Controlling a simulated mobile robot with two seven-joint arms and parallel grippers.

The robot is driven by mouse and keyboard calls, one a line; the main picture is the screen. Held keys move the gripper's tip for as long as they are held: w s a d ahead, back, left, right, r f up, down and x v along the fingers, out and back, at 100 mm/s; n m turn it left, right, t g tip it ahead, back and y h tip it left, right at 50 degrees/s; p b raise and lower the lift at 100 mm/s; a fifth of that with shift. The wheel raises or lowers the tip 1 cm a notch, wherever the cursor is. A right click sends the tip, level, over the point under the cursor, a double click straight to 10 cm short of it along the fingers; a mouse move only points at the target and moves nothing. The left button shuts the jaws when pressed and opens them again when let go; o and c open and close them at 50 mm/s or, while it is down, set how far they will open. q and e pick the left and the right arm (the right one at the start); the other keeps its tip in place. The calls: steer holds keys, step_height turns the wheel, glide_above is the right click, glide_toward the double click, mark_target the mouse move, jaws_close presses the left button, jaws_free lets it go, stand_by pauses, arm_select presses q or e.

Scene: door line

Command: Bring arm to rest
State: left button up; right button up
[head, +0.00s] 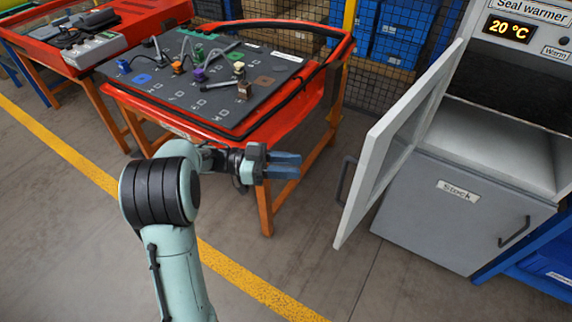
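My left arm (180,258) rises from the lower left and bends at a black-banded joint. Its gripper (286,164) points right, in front of the red table's near right corner. The gripper is apart from the open cabinet door. My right gripper is not in view.
A red table (286,122) with a dark board (190,100) of small parts stands behind my arm. A white glazed door (375,150) of the seal warmer (525,20) hangs open to the right. Bare floor (300,250) lies between arm and door.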

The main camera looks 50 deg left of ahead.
arm_select(q)
steer(key=shift+s+a, duration=0.25)
stand_by(0.4)
steer(key=w+d+f+n+t+y+p, duration=0.35)
steer(key=w+f+n+y, duration=0.45)
steer(key=w+f, duration=0.5)
steer(key=s+d+f+n+g+y+p, duration=0.1)
steer(key=s+d+f+n+g, duration=0.1)
steer(key=f, duration=0.5)
steer(key=s+d+f+n+g+y+p, duration=0.2)
steer(key=s+f, duration=0.1)
steer(key=f, duration=0.3)
steer(key=s+d+f+n+g+p, duration=0.1)
steer(key=s+d+f+g+p, duration=0.1)
steer(key=s+d+f+g, duration=0.8)
steer(key=s+d, duration=0.3)
steer(key=s, duration=0.4)
steer(key=s+d+f+g+h+p, duration=0.1)
steer(key=s+d, duration=0.3)
steer(key=s, duration=0.4)
steer(key=shift+s+n+g, duration=0.2)
steer(key=shift+n+g, duration=0.1)
steer(key=shift+g, duration=0.45)
